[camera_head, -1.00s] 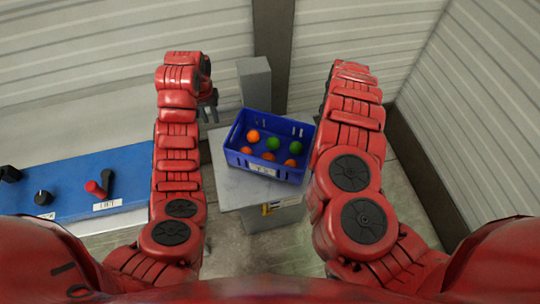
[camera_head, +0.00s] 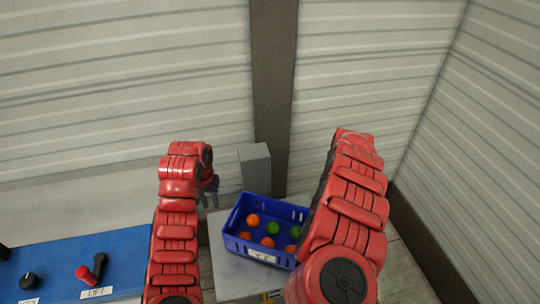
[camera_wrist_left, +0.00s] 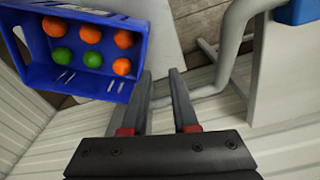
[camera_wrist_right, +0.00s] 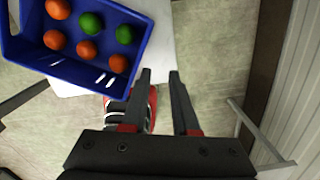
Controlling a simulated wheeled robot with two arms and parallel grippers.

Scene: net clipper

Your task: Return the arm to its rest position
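My left arm (camera_head: 178,225) is raised on the left of the head view. My left gripper (camera_head: 208,194) hangs at its far end, left of the blue crate (camera_head: 240,247). In the left wrist view the left gripper (camera_wrist_left: 160,95) has its fingers apart with nothing between them. My right arm (camera_head: 350,200) is raised right of the crate; its gripper is hidden in the head view. In the right wrist view the right gripper (camera_wrist_right: 160,95) has its fingers apart and empty. The crate also shows in the left wrist view (camera_wrist_left: 130,65) and right wrist view (camera_wrist_right: 75,70).
The crate holds several orange and green balls and stands on a light table (camera_head: 232,278). A grey box (camera_head: 255,166) stands behind it. A blue panel (camera_head: 60,265) with a red lever (camera_head: 82,272) and a black knob is at left. Corrugated walls close off the back and right.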

